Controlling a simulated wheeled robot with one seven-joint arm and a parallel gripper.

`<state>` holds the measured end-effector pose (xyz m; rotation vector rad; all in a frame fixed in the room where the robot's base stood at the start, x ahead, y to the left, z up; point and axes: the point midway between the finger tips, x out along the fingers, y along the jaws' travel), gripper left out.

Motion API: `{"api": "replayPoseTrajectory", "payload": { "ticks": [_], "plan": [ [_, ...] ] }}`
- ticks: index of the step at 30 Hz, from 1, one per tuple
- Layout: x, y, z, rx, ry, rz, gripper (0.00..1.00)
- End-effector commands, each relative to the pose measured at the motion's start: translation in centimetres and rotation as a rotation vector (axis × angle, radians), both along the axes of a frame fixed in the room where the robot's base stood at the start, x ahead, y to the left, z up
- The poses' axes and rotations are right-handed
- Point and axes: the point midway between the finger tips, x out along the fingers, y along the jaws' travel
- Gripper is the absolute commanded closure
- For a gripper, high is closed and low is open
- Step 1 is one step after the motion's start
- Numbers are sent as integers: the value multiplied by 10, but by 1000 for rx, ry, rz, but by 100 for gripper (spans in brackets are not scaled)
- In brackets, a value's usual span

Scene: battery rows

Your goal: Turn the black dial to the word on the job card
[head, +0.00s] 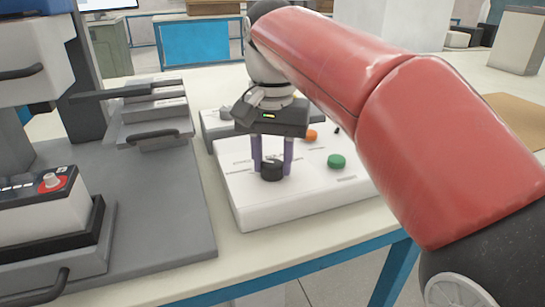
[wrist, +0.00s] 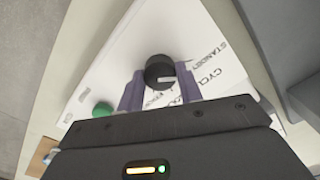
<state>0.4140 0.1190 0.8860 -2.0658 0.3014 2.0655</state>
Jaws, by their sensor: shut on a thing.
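The black dial (head: 271,172) stands on the sloped top of the white control box (head: 235,198). My gripper (head: 272,160) points down over it, with its purple fingers closed on the dial's two sides. In the wrist view the dial (wrist: 159,67) shows its round top and a pale mark that points right, toward the printed word that seems to begin "CYCL". A word like "STANDBY" is printed farther up and right. Other lettering beside the dial is partly hidden by the fingers. I cannot make out a job card in either view.
A green button (head: 336,161) and an orange button (head: 310,135) sit on the same box, right of the dial. The white table top (head: 225,254) is bare in front of the box.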

Motion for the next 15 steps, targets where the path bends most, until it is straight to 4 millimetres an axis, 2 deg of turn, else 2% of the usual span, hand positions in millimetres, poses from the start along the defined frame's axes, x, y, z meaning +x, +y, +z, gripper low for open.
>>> {"api": "replayPoseTrajectory", "payload": {
  "ticks": [7,15],
  "plan": [
    [0,0,0,0,0,127,87],
    [0,0,0,0,0,187,87]
  ]
}}
